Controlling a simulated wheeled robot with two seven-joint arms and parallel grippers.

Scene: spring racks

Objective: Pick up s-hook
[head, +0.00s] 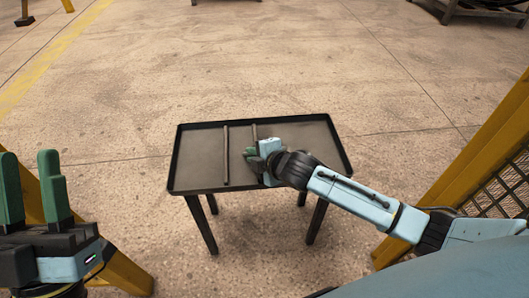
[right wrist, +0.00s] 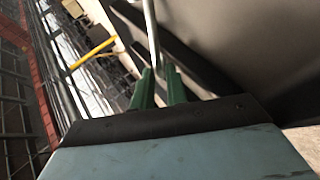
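A thin grey-brown rod (head: 254,132) lies on the dark table, partly hidden by my right gripper. I cannot tell whether it is the s-hook; no S-shaped bend shows. My right gripper (head: 250,154) is low over the middle of the table at this rod. In the right wrist view a thin pale rod (right wrist: 151,32) runs down to the narrow gap between the green fingertips (right wrist: 160,76). Whether the fingers press on it cannot be seen. My left gripper (head: 32,188) is open and empty at the lower left, away from the table.
The rimmed black table (head: 300,132) stands on the concrete floor. A longer rod (head: 226,155) lies on it, left of my right gripper. The right part of the tabletop is bare. Yellow frames stand at the right (head: 460,170) and lower left (head: 125,272).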

